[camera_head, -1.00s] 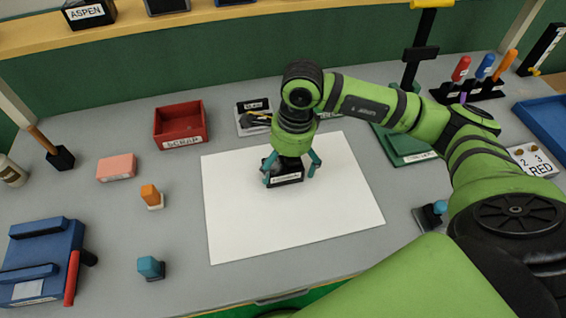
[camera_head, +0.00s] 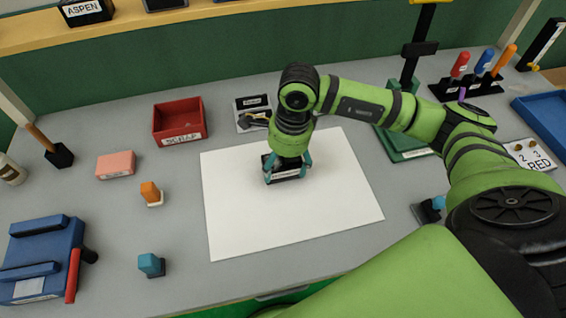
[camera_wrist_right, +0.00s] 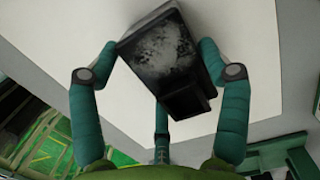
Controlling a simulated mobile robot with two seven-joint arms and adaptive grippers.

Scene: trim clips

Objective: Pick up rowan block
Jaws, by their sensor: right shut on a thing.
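A black block with a white label (camera_head: 286,175) is on the white sheet (camera_head: 240,225) in the head view. The label is too small to read, so I cannot confirm it says rowan. My right gripper (camera_head: 288,167) points down from above, with its teal fingers shut on the block's sides. In the right wrist view the block's worn dark top (camera_wrist_right: 160,48) lies between the fingers of my right gripper (camera_wrist_right: 168,68). I see no clear gap under the block. My left gripper is not in view.
A red scrap bin (camera_head: 180,122) and a pink block (camera_head: 116,165) are left of the sheet. Small orange (camera_head: 151,193) and teal (camera_head: 151,265) pieces stand nearer. A blue fixture (camera_head: 42,258) is at the left. A green tray (camera_head: 402,145) lies behind my right arm.

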